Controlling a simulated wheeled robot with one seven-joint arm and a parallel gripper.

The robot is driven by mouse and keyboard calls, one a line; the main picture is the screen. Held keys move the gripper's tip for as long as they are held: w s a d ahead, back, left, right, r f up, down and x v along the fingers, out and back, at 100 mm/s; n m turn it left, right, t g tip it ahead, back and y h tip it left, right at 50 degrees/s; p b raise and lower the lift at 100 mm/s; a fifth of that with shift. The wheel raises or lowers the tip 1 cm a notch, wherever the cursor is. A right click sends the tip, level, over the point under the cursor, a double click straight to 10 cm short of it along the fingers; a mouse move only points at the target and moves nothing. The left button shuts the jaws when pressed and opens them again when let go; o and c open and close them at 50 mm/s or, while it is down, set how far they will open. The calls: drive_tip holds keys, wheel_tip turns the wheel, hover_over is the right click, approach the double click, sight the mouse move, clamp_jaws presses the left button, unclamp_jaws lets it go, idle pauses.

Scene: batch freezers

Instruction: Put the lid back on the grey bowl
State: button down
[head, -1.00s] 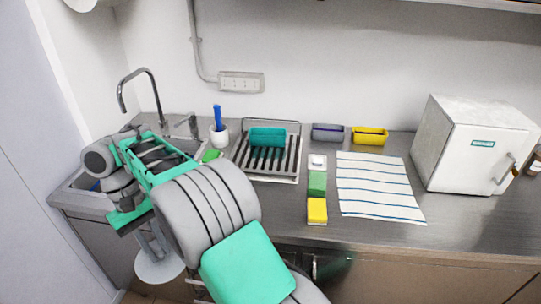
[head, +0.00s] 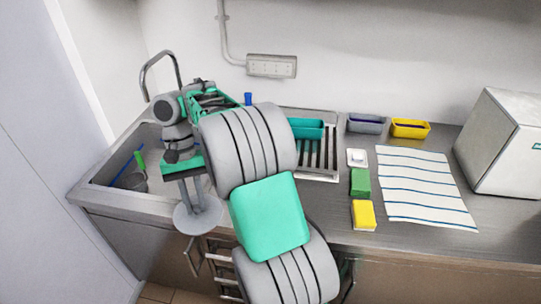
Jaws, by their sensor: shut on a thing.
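My gripper (head: 190,192) points down in front of the sink's front edge, on the left. It is shut on a round pale grey disc, which looks like the lid (head: 197,217). The disc hangs under the fingers, roughly level and clear of the counter. I cannot pick out the grey bowl for certain. A small grey tub (head: 366,124), rectangular and open on top, stands at the back of the counter. A small dark grey thing (head: 134,183) sits in the sink, too unclear to name. My arm hides the sink's right part and the counter beside it.
The sink (head: 100,180) holds a green-handled item (head: 140,160). A rack with a teal tub (head: 306,129), a yellow tub (head: 410,129), white, green (head: 360,182) and yellow (head: 363,215) blocks, a striped cloth (head: 425,190) and a white box (head: 505,145) occupy the counter. A tap rises behind the sink.

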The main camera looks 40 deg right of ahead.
drive_tip(key=s+d+r+m+t+p, duration=0.1)
drive_tip(key=s+d+m+t, duration=0.1)
drive_tip(key=d+m, duration=0.55)
drive_tip(key=s+d+r+m+t+y+p, duration=0.1)
drive_tip(key=d+m+t, duration=0.2)
drive_tip(key=d+m, duration=0.45)
drive_tip(key=s+d+r+m+t+p, duration=0.1)
drive_tip(key=s+d+m+t+p, duration=0.1)
drive_tip(key=d+m, duration=0.55)
wheel_tip(320, 180, down, 6)
drive_tip(key=b, duration=0.7)
drive_tip(key=shift+d, duration=0.4)
drive_tip(key=shift+w+r+p, duration=0.1)
drive_tip(key=shift+p, duration=0.85)
drive_tip(key=shift+f+p, duration=0.25)
drive_tip(key=shift+p, duration=0.9)
idle(0.4)
drive_tip(key=c, duration=0.7)
unclamp_jaws()
